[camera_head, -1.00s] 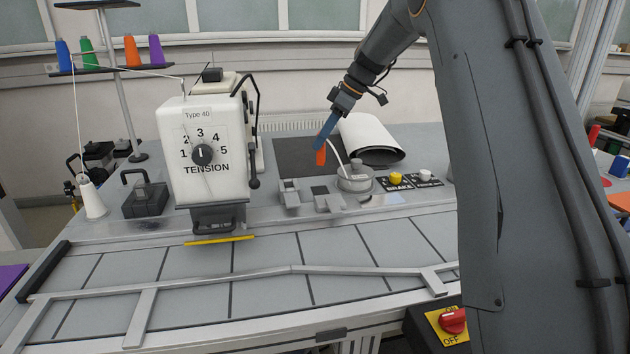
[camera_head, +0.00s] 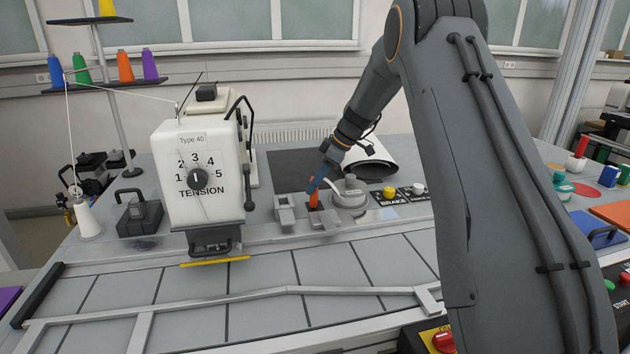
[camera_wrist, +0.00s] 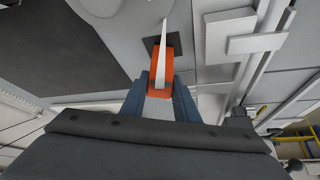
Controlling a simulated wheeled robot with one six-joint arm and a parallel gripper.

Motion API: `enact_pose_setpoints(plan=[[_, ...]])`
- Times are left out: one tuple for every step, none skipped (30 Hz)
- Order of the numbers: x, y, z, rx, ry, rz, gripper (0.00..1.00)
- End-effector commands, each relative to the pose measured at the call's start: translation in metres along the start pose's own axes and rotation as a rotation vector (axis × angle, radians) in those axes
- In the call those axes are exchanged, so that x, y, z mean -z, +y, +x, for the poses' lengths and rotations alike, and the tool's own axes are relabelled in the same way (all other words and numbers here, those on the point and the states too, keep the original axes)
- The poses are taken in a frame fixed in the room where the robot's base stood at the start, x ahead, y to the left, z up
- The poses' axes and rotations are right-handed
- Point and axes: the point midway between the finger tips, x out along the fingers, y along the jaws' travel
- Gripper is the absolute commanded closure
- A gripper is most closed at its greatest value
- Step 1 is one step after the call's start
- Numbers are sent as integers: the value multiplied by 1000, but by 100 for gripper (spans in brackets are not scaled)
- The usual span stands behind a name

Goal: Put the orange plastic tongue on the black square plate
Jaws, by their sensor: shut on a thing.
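My gripper (camera_head: 316,185) has blue fingers and is shut on the orange plastic tongue (camera_head: 313,200), which points down close to the worktop beside the grey blocks. In the wrist view, the tongue (camera_wrist: 164,71) lies between the fingertips (camera_wrist: 162,84). A small black square plate (camera_wrist: 149,46) shows behind the tongue's far end. The tongue covers part of this plate, and I cannot tell whether they touch. I cannot make out the small plate in the head view.
Grey blocks (camera_head: 285,213), a round grey pot (camera_head: 349,194) and a brake panel (camera_head: 392,197) stand close by. A large dark mat (camera_head: 290,165) lies behind. The white sewing machine (camera_head: 195,160) stands left.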

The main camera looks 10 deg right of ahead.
Motion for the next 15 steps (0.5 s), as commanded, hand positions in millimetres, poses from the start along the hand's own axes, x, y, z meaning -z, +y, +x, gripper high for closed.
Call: enact_pose_setpoints(plan=[[0,0,0,-1,0,-1,100],[0,0,0,-2,0,-1,100],[0,0,0,-2,0,-1,100],[0,0,0,-1,0,-1,100],[0,0,0,-1,0,-1,100],[0,0,1,-1,0,-1,100],[0,0,1,-1,0,-1,100],[-1,0,2,-1,0,-1,100],[-1,0,3,-1,0,-1,100],[-2,0,4,-1,0,-1,100],[-2,1,4,-1,0,-1,100],[-2,0,4,-1,0,-1,66],[-2,0,3,-1,0,-1,61],[-2,0,3,-1,0,-1,55],[-2,0,3,-1,0,-1,54]])
